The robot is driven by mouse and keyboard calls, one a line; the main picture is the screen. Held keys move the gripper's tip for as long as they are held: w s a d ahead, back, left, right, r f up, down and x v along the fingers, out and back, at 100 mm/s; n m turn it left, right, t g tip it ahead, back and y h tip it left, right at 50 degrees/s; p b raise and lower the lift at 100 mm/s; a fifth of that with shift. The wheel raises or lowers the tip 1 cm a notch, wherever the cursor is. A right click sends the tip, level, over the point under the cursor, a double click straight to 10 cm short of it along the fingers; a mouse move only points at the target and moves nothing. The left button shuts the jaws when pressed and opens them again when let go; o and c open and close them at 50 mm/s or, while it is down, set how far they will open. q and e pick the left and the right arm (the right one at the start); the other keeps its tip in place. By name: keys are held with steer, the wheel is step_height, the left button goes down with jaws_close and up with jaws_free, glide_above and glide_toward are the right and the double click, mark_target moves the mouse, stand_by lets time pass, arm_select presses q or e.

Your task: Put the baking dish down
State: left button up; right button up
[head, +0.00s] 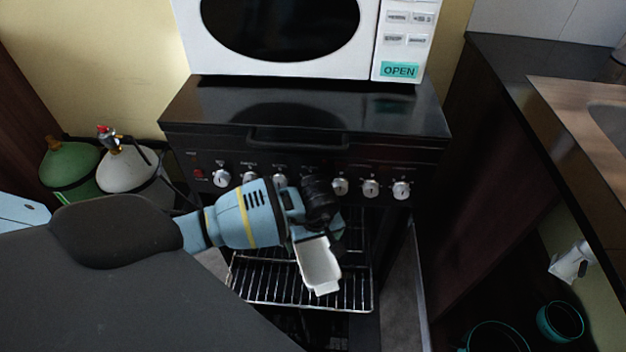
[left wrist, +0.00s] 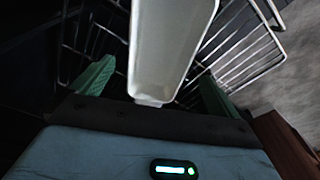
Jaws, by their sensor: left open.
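The white baking dish (head: 318,265) is at the oven rack (head: 300,292), below the row of knobs; its far end is hidden behind my gripper. My left gripper (head: 318,228) is at the dish's upper end in the head view, over the rack. In the left wrist view the dish (left wrist: 168,45) lies between the two green fingers, which stand apart with a gap on both sides. The rack wires (left wrist: 245,45) show beyond it. I cannot tell whether the dish rests fully on the rack. My right gripper is not in view.
A white microwave (head: 378,40) stands on the black stove top (head: 420,118). Gas bottles (head: 68,165) stand at the left. A dark counter (head: 500,60) is at the right, with teal-rimmed dark containers (head: 560,322) below it.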

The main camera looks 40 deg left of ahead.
arm_select(q)
steer(key=shift+s+d+r, duration=0.1)
steer(key=shift+r, duration=0.7)
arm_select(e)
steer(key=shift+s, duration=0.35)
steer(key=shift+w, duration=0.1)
